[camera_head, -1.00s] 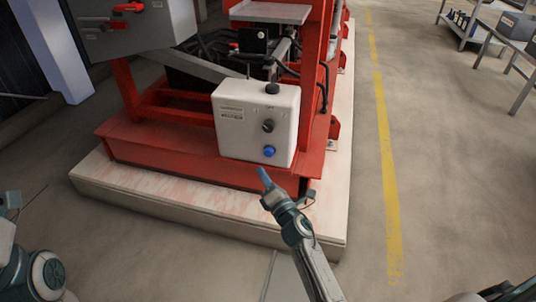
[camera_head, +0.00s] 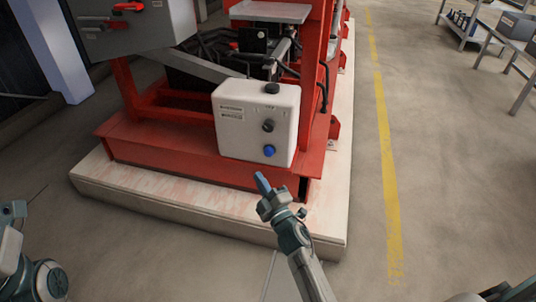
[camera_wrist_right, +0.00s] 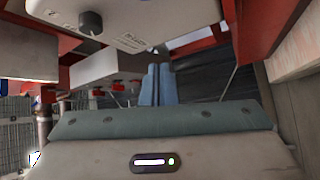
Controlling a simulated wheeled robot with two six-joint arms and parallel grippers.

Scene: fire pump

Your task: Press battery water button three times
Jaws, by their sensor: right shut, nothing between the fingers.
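A white control box (camera_head: 258,120) is mounted on the front of the red pump frame. On its front are a black knob (camera_head: 268,126) and, below it, a round blue button (camera_head: 269,151). Its label text is too small to read. My right gripper (camera_head: 261,179) is shut and empty, its blue fingers pointing up toward the box from below and slightly left of the button, apart from it. In the right wrist view the shut fingers (camera_wrist_right: 157,84) show side by side, with a white box (camera_wrist_right: 125,20) and a dark knob (camera_wrist_right: 90,22) above. My left gripper's fingers are not visible.
The red frame (camera_head: 165,140) stands on a pale plinth (camera_head: 180,204). A grey cabinet (camera_head: 140,25) with red handles is at upper left. Red posts flank the box. The floor right of the plinth is clear, with a yellow line (camera_head: 385,160).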

